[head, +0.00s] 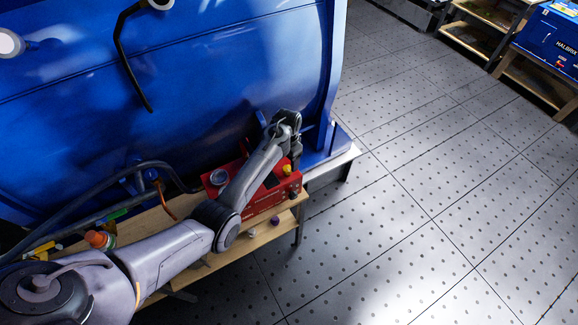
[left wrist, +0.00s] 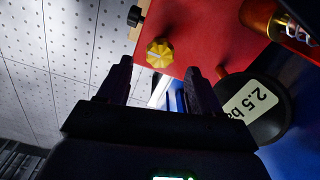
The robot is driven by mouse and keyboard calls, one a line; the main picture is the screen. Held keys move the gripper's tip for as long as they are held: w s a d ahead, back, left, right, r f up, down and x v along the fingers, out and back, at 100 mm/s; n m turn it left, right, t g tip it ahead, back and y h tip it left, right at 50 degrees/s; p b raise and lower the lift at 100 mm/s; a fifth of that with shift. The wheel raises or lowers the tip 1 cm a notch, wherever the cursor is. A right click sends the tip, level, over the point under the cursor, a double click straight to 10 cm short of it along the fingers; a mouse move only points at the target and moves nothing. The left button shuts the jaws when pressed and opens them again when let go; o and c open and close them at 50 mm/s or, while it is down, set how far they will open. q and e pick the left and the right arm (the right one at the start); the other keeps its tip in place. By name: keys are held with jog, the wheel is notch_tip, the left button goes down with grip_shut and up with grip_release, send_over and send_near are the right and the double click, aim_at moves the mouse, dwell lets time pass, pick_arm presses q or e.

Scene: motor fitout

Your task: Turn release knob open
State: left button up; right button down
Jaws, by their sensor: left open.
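A yellow ridged knob (head: 287,169) sits on the right end of a red box (head: 262,201). In the left wrist view the yellow knob (left wrist: 159,53) is on the red panel (left wrist: 200,25), with a pale mark on its face. My left gripper (head: 295,155) is at the red box's right end, close to the knob. In the left wrist view my left gripper (left wrist: 160,66) is open, its two fingers apart on either side of the knob's line; I cannot tell whether they touch it. No gripper of my right arm shows.
A black round part labelled "2.5 ba" (left wrist: 262,108) is close beside one finger. A black knob (left wrist: 135,16) is near the yellow one. A large blue machine body (head: 210,70) rises behind the box. The box stands on a wooden bench (head: 215,262); tiled floor (head: 430,180) lies clear at right.

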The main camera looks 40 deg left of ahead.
aim_at(288, 168)
pick_arm(q)
notch_tip(288, 168, down, 3)
jog(key=shift+f, duration=0.1)
jog(key=shift+f+b, duration=0.3)
jog(key=shift+f, duration=0.05)
jog(key=c, duration=1.1)
jog(key=shift+o, duration=0.2)
